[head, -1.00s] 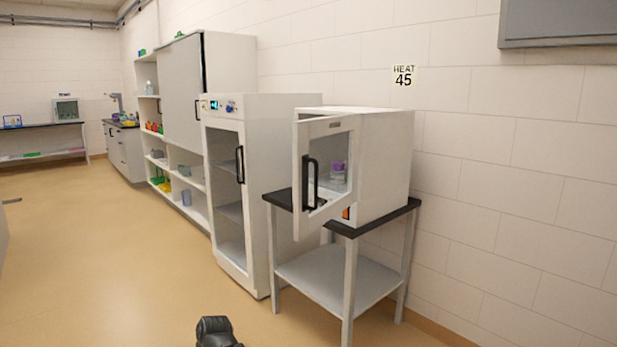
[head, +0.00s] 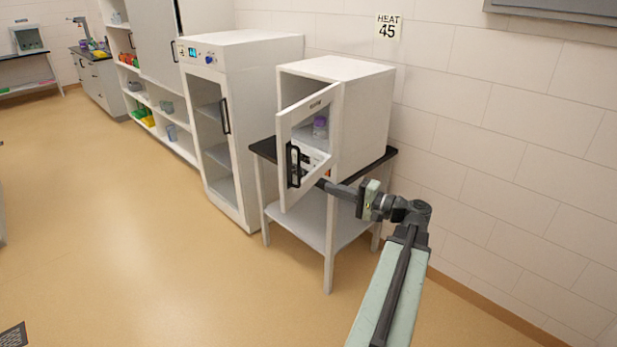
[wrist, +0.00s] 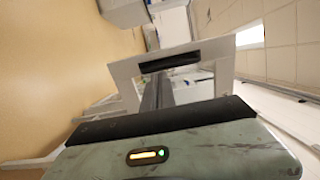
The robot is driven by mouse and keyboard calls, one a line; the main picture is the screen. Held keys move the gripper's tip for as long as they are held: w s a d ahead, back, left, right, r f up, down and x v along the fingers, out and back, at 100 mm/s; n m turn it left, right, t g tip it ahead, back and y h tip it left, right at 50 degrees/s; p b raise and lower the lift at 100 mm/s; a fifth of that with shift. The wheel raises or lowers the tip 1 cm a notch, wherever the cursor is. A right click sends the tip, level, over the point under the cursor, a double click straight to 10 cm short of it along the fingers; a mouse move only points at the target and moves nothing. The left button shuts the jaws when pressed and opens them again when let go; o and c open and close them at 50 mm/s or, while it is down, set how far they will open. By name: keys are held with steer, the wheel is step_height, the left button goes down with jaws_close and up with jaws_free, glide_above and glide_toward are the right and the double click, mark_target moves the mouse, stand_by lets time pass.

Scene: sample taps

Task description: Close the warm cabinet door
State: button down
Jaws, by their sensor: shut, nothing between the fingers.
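The warm cabinet (head: 365,115) is a white box on a dark-topped stand, under the "HEAT 45" sign. Its white framed door (head: 284,130) stands ajar, swung outward, with its hinge side at the right. A black handle (head: 290,165) is near the door's free left edge. The door frame (wrist: 125,75) and handle (wrist: 170,62) also show in the wrist view, ahead of my gripper. My gripper (head: 322,184) is shut and empty, at the lower part of the door, right of the handle; I cannot tell whether it touches. It also shows in the wrist view (wrist: 155,85).
A purple-capped jar (head: 320,127) stands inside the cabinet. The stand (head: 325,232) has a lower shelf. A taller white cabinet (head: 268,80) with a glass door is to the left. Open floor (head: 150,240) lies in front.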

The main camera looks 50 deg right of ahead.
mark_target(286, 174)
steer(key=w+a, duration=0.1)
steer(key=w, duration=0.7)
steer(key=w+a, duration=0.1)
steer(key=w, duration=0.4)
steer(key=shift+w+a, duration=0.1)
steer(key=shift+a, duration=0.2)
